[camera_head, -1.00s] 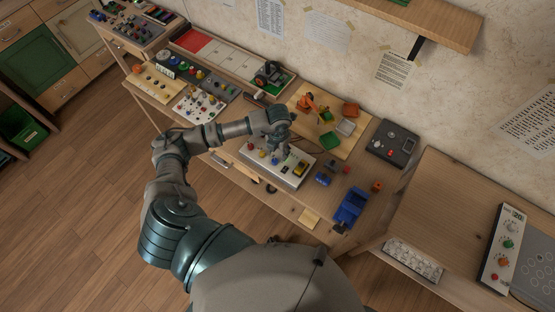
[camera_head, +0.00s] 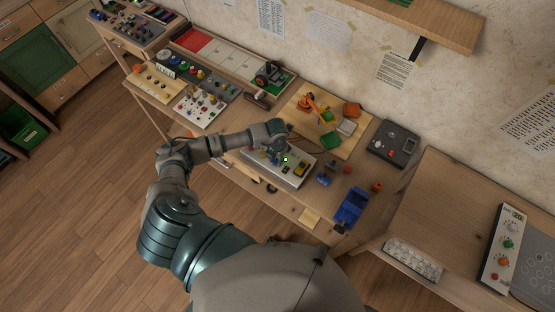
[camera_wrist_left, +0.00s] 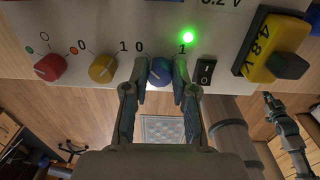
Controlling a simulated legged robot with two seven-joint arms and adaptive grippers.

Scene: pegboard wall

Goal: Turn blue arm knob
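The blue knob (camera_wrist_left: 160,71) is on the front of a pale control box (camera_wrist_left: 120,12), between a printed 0 and 1. My left gripper (camera_wrist_left: 160,68) has one fingertip on each side of the knob, close against it. A green light (camera_wrist_left: 188,38) glows just above the 1. In the head view my left gripper (camera_head: 275,150) is low over the control box (camera_head: 292,180) on the bench and hides part of its panel. The green light (camera_head: 285,159) also shows there.
A yellow knob (camera_wrist_left: 102,68) and a red knob (camera_wrist_left: 50,67) sit left of the blue one. A black rocker switch (camera_wrist_left: 205,72) and a yellow 4.8 V block (camera_wrist_left: 272,48) are to the right. A blue bin (camera_head: 351,206) stands right of the box.

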